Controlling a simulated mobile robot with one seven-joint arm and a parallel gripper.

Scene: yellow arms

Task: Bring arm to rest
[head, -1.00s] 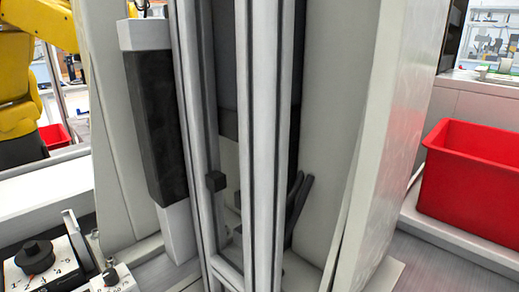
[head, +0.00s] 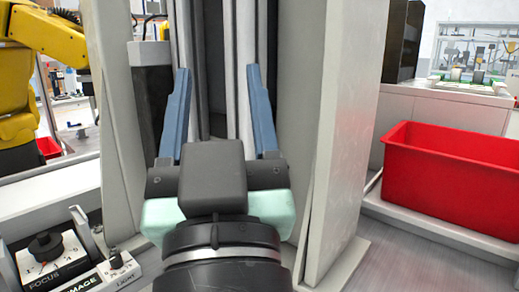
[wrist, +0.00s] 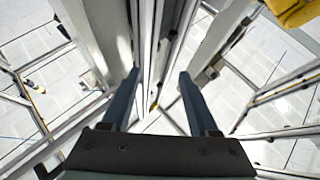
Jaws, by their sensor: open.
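My gripper (head: 222,112) is in the middle of the head view, in front of the tall grey frame (head: 335,130) with upright metal rails. Its two blue fingers stand wide apart and point up and away, with nothing held between them. In the wrist view my gripper (wrist: 160,82) also shows both blue fingers apart, with metal rails and a bright floor beyond. Whether the fingertips touch the rails cannot be told.
A red bin (head: 450,180) stands on a grey surface at the right. A yellow robot arm (head: 45,45) is at the far left. A panel with a black focus knob (head: 45,246) and a smaller light knob (head: 116,259) is at the lower left.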

